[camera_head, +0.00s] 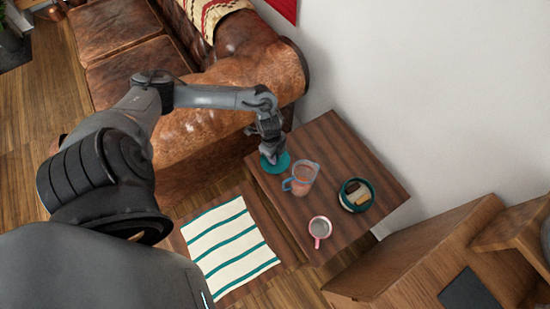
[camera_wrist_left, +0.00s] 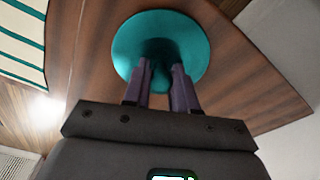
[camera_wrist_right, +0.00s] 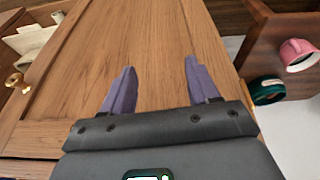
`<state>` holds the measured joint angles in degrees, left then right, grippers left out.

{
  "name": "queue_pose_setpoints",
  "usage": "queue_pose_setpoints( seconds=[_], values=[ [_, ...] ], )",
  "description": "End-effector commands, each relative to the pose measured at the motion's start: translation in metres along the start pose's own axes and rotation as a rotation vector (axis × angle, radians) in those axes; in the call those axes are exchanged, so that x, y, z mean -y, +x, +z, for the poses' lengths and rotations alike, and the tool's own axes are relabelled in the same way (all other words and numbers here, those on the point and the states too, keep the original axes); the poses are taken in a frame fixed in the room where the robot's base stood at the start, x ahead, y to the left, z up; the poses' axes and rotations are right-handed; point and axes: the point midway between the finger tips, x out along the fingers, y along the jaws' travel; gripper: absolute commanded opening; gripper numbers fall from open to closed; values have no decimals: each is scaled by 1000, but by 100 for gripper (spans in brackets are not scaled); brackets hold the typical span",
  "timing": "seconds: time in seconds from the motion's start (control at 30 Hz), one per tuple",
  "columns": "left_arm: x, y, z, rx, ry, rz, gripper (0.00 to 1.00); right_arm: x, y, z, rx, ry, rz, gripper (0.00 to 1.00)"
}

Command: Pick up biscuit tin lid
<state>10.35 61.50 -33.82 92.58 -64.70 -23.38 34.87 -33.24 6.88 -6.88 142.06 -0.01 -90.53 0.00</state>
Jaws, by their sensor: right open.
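The biscuit tin lid is a round teal disc (camera_head: 281,165) on the wooden side table, near its back left corner. My left gripper (camera_head: 270,153) is right at the lid. In the left wrist view the lid (camera_wrist_left: 190,50) lies just past the fingertips, and the fingers (camera_wrist_left: 161,68) are close together over its near part. Whether they grip a knob on it is hidden. The open teal tin (camera_head: 357,195) with biscuits stands on the right of the table. My right gripper (camera_wrist_right: 157,78) is open and empty in front of a wooden cabinet panel.
A pink mug (camera_head: 320,229) stands near the table's front edge and also shows in the right wrist view (camera_wrist_right: 297,54). A leather sofa (camera_head: 225,95) borders the table's left. A wooden cabinet (camera_head: 425,262) stands at right.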

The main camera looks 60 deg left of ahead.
Motion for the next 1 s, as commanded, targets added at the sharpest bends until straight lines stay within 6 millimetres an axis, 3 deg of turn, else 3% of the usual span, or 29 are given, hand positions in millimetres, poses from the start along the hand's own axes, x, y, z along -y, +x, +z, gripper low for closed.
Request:
queue_pose_setpoints(
  seconds=[0.1, 0.47, 1.0],
  values=[
    [0, 0, 0, 0, 0, 0, 0, 0, 0, 0, -1, 2, -1, 60],
    [0, -9, -1, -1, 1, -1, 0, 0, -5, -2, -1, 3, -2, 60],
    [2, -91, -13, -2, 1, -1, 0, -2, -40, -13, -1, -1, 1, 60]
  ],
)
